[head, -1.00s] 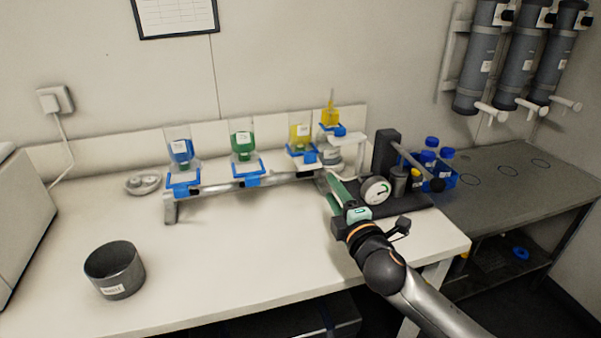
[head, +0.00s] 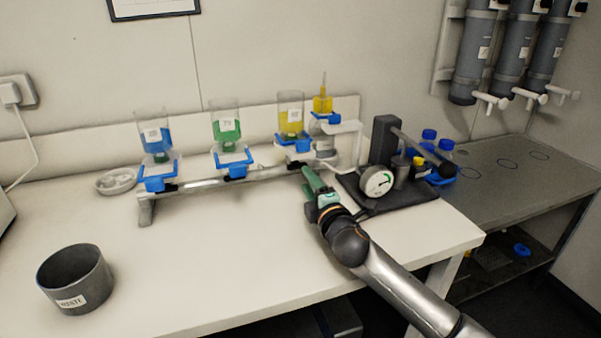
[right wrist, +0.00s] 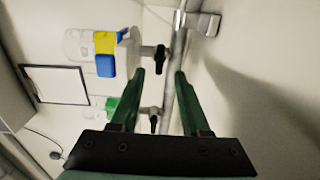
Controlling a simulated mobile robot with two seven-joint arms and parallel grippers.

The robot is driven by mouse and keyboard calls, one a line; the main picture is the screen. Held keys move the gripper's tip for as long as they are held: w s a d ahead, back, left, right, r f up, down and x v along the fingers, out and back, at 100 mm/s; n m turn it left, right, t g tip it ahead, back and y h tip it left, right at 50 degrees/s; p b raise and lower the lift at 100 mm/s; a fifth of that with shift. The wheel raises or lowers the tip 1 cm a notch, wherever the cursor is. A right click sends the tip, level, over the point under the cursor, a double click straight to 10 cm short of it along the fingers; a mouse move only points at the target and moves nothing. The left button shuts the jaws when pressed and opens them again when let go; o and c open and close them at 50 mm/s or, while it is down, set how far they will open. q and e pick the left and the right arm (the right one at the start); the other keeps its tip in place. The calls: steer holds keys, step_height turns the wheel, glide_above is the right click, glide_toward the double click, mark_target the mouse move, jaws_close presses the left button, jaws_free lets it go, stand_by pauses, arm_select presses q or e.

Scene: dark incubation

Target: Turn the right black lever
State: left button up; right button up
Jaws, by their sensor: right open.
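The right black lever (right wrist: 160,58) sits under the yellow-filled cup (right wrist: 105,42) with its blue holder, on a grey rail (right wrist: 180,95). In the right wrist view it shows between and just beyond the fingertips of my right gripper (right wrist: 160,73), which is open with green fingers. I cannot tell whether they touch it. In the head view my right gripper (head: 308,172) is at the rail's right end, just below the yellow cup (head: 291,115); the lever is hard to make out there. A second black lever (right wrist: 153,122) is under the green cup (right wrist: 112,104). My left gripper is out of view.
A stand with a round gauge (head: 377,183) and lever arm is close to the right of my gripper. Green (head: 227,130) and blue (head: 156,140) cups are left along the rail. A grey waste pot (head: 76,280) is front left; the front tabletop is clear.

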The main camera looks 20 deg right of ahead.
mark_target(298, 168)
steer(key=shift+w+a, duration=0.1)
steer(key=shift+w, duration=2.7)
jaws_close()
